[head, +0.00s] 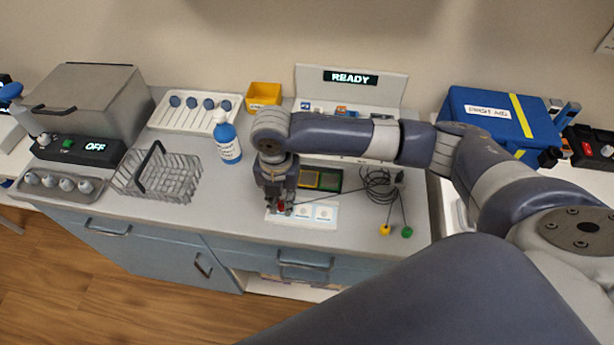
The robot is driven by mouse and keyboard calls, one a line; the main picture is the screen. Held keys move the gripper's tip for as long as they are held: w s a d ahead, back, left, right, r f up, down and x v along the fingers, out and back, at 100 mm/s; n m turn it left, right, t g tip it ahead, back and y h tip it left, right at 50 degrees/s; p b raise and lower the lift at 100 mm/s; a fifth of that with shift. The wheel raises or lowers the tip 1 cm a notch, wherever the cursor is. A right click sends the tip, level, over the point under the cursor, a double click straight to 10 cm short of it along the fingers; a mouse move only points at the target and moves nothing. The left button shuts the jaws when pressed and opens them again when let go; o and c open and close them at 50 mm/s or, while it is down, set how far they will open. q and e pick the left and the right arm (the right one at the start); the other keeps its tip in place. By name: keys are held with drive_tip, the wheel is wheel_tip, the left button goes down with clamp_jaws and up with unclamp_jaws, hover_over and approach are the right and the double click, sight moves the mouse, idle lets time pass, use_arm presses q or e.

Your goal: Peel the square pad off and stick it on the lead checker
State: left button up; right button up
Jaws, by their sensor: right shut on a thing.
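My right gripper (280,210) points down over the left part of a white backing sheet (333,222) near the counter's front edge. It is shut on a small red lead end (281,205), mostly hidden by the fingers. A thin dark lead seems to run from it to a coil of black cable (378,185). Pale pads (325,213) show on the sheet right of the gripper; their shapes are too small to tell. A white panel (388,85) with a lit READY display (350,77) stands behind; my arm hides its lower part. My left gripper is out of view.
Yellow (385,230) and green (407,232) lead ends lie at the front right. A dark tray with green and yellow squares (320,180) sits behind the sheet. A blue-labelled bottle (227,140), wire basket (160,175) and blue first-aid case (490,117) stand around.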

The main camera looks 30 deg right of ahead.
drive_tip(key=shift+r+p, duration=0.6)
drive_tip(key=shift+p, duration=0.35)
idle(1.1)
idle(0.3)
drive_tip(key=shift+r+p, duration=2.5)
drive_tip(key=shift+p, duration=0.25)
